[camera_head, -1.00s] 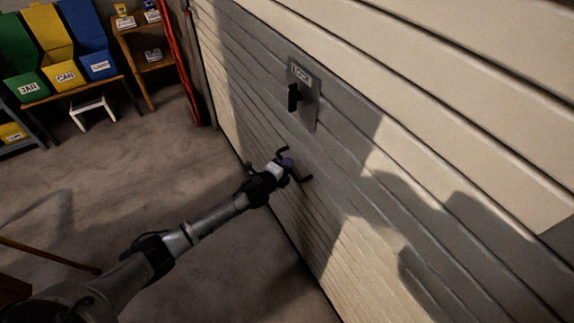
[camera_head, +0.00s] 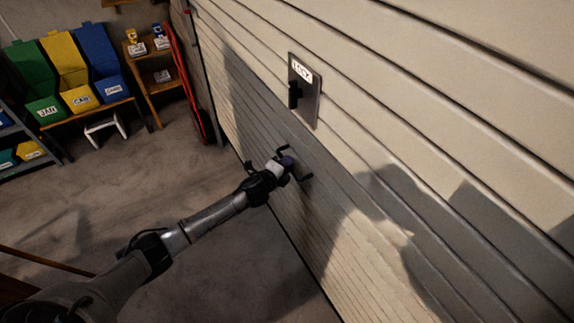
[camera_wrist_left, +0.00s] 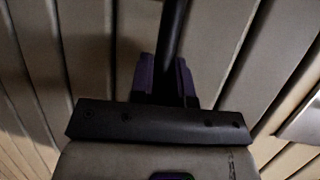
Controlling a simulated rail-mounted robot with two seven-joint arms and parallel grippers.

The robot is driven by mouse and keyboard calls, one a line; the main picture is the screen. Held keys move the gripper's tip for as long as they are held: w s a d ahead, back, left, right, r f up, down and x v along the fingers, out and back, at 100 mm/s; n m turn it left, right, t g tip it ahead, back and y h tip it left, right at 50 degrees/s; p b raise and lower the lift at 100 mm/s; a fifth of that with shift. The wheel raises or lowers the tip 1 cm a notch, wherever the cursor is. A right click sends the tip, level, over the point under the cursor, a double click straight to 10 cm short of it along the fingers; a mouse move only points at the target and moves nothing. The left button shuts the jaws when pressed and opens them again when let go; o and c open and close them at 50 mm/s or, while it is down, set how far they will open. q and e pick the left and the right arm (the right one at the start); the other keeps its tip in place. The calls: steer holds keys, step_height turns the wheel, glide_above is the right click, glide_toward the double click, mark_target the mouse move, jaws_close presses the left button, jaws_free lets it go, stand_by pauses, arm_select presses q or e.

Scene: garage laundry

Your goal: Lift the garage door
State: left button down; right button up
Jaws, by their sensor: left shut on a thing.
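The garage door (camera_head: 440,110) is a pale ribbed panel filling the right of the head view. A metal lock plate (camera_head: 311,98) with a black lever sits on it. Below the plate is a black bar handle (camera_head: 304,178). My left gripper (camera_head: 287,162) is shut on this handle, close against the door. In the left wrist view its purple fingers (camera_wrist_left: 165,80) lie on both sides of the black handle bar (camera_wrist_left: 173,35). Part of the handle is hidden behind the gripper. My right gripper is out of view.
Green, yellow and blue bins (camera_head: 82,97) stand on a bench at the back left. A small wooden shelf (camera_head: 152,88) and a red pole (camera_head: 186,75) stand beside the door. A white stool (camera_head: 104,129) is under the bench. The concrete floor (camera_head: 190,170) is mostly clear.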

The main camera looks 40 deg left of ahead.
mark_target(296, 144)
arm_select(q)
step_height(296, 144, up, 7)
steer(key=p, duration=0.4)
steer(key=shift+f, duration=0.1)
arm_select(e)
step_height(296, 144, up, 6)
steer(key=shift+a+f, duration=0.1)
arm_select(q)
steer(key=shift+f, duration=0.1)
steer(key=c, duration=1.1)
jaws_free()
steer(key=shift+f, duration=0.1)
steer(key=s+r, duration=0.2)
steer(key=s, duration=1.1)
steer(key=shift+s+d+r, duration=0.2)
steer(key=shift+s+d, duration=0.1)
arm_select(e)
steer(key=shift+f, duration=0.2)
